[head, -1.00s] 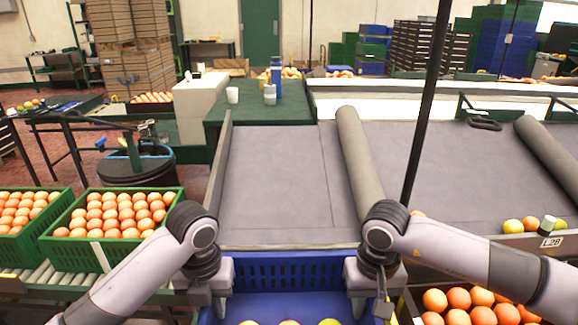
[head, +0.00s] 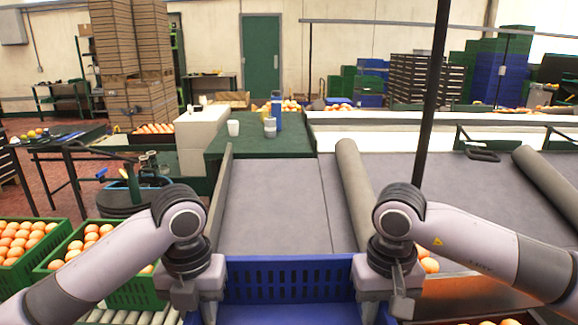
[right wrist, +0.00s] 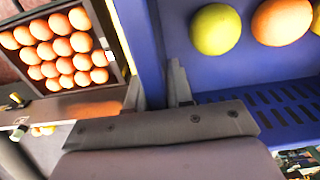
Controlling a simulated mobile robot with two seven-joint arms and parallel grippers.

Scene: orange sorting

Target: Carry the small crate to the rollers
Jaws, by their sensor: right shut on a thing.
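The small blue crate (head: 290,268) is at the bottom centre of the head view, between my two grippers, its near part cut off. In the right wrist view its wall (right wrist: 148,40) passes between the fingers of my right gripper (right wrist: 158,92), which is shut on it. A yellow-green fruit (right wrist: 215,29) and an orange one (right wrist: 282,20) lie inside. My left gripper (head: 194,308) is at the crate's left side; its fingertips are not clear. Metal rollers (head: 125,315) show at the lower left, beneath a green crate.
Green crates of oranges (head: 27,245) stand at the left. A grey belt (head: 275,205) with a large grey roller (head: 356,190) lies ahead. A dark post (head: 431,110) rises right of centre. More oranges (right wrist: 58,48) lie in a crate beside the blue one.

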